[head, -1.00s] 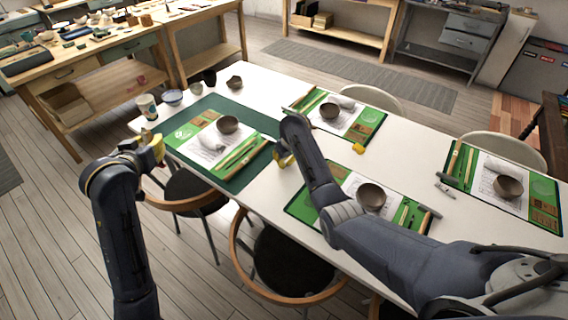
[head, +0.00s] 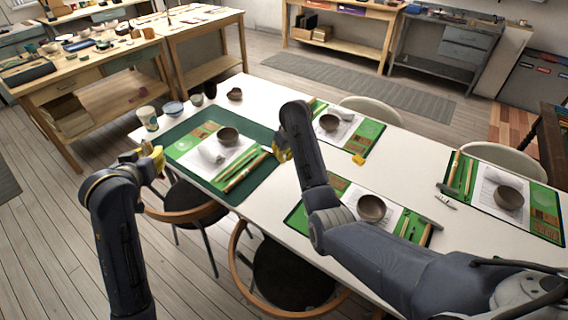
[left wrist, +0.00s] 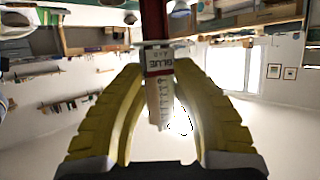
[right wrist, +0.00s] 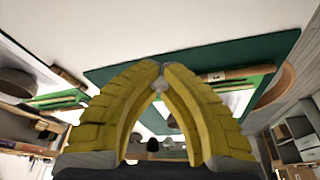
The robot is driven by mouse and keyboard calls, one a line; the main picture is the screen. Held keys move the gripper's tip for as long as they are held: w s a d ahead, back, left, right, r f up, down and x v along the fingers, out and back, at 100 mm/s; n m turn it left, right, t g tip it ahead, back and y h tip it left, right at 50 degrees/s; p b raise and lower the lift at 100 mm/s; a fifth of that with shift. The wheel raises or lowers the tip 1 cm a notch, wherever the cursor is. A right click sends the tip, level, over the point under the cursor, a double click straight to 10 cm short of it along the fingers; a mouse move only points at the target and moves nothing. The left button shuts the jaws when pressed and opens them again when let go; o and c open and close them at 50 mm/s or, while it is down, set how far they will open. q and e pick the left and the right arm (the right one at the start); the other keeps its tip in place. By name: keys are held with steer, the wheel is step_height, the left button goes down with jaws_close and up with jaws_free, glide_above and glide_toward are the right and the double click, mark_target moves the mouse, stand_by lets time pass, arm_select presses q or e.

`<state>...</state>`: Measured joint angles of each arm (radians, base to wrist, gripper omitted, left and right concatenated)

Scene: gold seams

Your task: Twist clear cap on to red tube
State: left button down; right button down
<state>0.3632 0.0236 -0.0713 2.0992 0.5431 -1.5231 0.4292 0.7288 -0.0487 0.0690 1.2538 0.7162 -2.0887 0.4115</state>
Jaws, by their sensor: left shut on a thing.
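My left gripper (head: 152,158) is shut on a glue tube (left wrist: 160,90), raised beside the left end of the table. In the left wrist view the tube has a white body with marks and the word GLUE, a red band, and a dark red part beyond the fingertips. My right gripper (head: 281,150) is over the table by the green mat. In the right wrist view its fingertips (right wrist: 161,68) come together. A small pale piece (right wrist: 159,86) shows just below the tips; I cannot tell whether it is the clear cap or is held.
The white table (head: 290,205) holds a large green mat (head: 180,133) and several place settings with bowls and tools. A cup (head: 147,117) and small bowls stand at its far left corner. A yellow piece (head: 359,159) lies mid-table. Chairs stand along both sides.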

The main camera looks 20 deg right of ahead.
steer(key=shift+r, duration=0.35)
arm_select(q)
steer(key=c, duration=1.6)
jaws_free()
jaws_close()
